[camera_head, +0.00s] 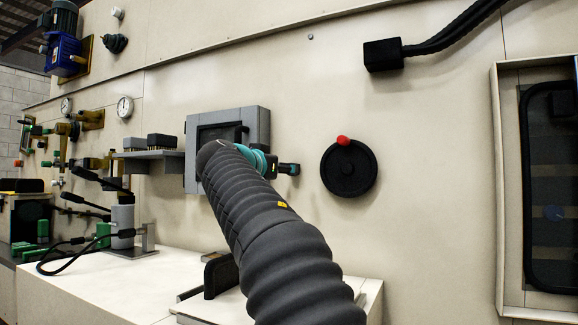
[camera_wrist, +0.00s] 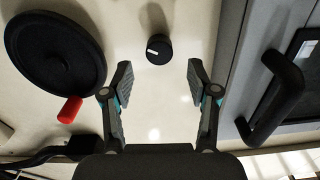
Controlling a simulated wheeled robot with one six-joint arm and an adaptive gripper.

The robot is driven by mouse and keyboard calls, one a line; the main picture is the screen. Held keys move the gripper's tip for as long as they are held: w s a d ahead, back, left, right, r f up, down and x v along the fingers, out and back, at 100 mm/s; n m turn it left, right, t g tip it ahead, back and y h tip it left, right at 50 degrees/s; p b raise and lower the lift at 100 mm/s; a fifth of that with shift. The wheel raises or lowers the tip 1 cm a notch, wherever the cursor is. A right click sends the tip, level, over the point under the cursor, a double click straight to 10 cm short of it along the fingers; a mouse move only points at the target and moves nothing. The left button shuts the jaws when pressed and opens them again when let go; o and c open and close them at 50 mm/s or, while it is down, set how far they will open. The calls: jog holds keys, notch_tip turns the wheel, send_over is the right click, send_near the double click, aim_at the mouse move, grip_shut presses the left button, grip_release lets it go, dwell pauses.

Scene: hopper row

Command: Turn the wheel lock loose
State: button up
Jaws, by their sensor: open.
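A black handwheel (camera_head: 349,168) with a red handle knob (camera_head: 343,141) is mounted on the beige wall, right of my gripper (camera_head: 292,169). In the wrist view the handwheel (camera_wrist: 54,55) is at the upper left, its red handle (camera_wrist: 70,109) near the left finger. A small round black knob (camera_wrist: 159,49) with a white mark sits on the wall between the handwheel and a grey hatch. It shows between and just beyond the open fingertips of my gripper (camera_wrist: 159,75), apart from both. The knob is not visible in the head view. The gripper is empty.
The grey-framed hatch (camera_head: 262,128) is left of my gripper; its black handle (camera_wrist: 278,95) is near the right finger. A shelf with dark blocks (camera_head: 160,142) juts out further left. A white bench (camera_head: 95,285) stands below. Bare wall lies around the handwheel.

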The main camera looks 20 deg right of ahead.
jog(key=p+x, duration=0.1)
jog(key=x, duration=0.3)
jog(key=shift+w+d, duration=0.2)
jog(key=shift+d, duration=0.1)
grip_shut()
